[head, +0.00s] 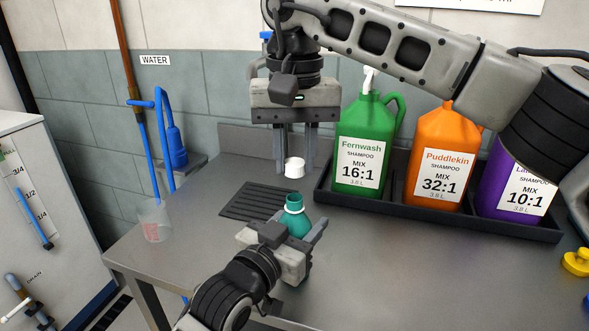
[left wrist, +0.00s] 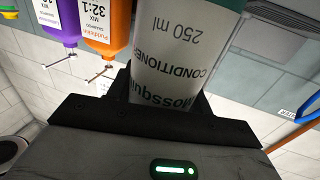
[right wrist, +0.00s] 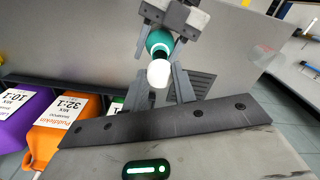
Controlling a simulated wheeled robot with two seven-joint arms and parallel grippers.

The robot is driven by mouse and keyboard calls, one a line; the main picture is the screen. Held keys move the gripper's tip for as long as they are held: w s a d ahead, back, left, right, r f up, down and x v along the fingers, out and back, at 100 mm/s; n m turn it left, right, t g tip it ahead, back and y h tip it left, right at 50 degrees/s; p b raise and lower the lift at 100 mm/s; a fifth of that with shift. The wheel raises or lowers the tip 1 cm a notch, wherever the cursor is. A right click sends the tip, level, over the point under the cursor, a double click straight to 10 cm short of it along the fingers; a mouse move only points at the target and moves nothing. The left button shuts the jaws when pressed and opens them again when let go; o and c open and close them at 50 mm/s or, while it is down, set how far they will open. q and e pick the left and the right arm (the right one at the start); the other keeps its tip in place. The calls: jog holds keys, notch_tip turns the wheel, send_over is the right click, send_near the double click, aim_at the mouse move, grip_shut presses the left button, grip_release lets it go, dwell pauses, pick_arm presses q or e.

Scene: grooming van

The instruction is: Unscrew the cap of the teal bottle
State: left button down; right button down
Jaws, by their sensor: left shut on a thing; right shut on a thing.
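The teal bottle (head: 294,220) stands upright above the table with its neck open, a white ring around it. My left gripper (head: 283,238) is shut on its body. The left wrist view shows its white label (left wrist: 185,50), reading "conditioner" and 250 ml. The white cap (head: 294,169) is off the bottle, above the neck with a visible gap. My right gripper (head: 295,158) points down and is shut on the cap. In the right wrist view, the cap (right wrist: 158,74) sits between the fingers, in line with the bottle (right wrist: 158,42).
A black tray (head: 440,218) at the back right holds green (head: 366,125), orange (head: 440,135) and purple (head: 500,165) shampoo jugs. A dark grate (head: 255,203) lies behind the bottle. A clear cup (head: 154,222) stands at the left table edge. A yellow item (head: 577,262) is far right.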

pick_arm(q)
jog(key=c, duration=0.5)
grip_release()
jog(key=shift+s, duration=0.1)
jog(key=b+v, duration=0.1)
jog(key=v, duration=1.1)
jog(key=shift+f, duration=0.15)
